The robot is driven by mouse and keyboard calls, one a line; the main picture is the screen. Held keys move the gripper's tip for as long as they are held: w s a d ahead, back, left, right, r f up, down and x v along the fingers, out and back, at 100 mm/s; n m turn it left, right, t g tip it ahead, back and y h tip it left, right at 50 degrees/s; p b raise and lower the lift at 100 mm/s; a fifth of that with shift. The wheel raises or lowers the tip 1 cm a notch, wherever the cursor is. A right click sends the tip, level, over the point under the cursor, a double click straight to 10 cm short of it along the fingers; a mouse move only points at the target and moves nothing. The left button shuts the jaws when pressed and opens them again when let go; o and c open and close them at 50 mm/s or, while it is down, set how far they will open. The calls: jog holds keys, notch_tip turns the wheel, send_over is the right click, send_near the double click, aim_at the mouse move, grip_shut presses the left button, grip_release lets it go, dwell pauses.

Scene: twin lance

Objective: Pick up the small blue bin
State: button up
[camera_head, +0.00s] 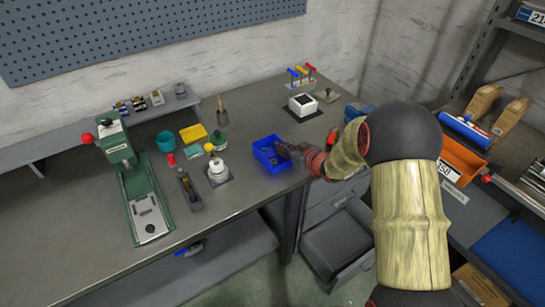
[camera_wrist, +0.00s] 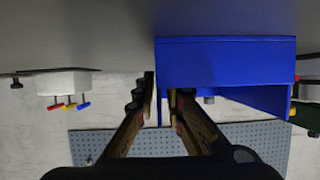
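The small blue bin (camera_head: 264,158) stands on the workbench near its front right edge. In the wrist view the bin (camera_wrist: 225,62) fills the upper middle and right, seen upside down. My gripper (camera_head: 283,149) is at the bin's right side in the head view. In the wrist view the two fingers (camera_wrist: 161,88) straddle one side wall of the bin, with a narrow gap between them. The gripper looks partly open. Whether either finger touches the wall is unclear.
Open grey drawers (camera_head: 337,247) are below the bench, and an orange bin (camera_head: 461,158) is on the right shelf.

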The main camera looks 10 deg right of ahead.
grip_shut()
jog(key=shift+r, duration=0.1)
dwell(0.4)
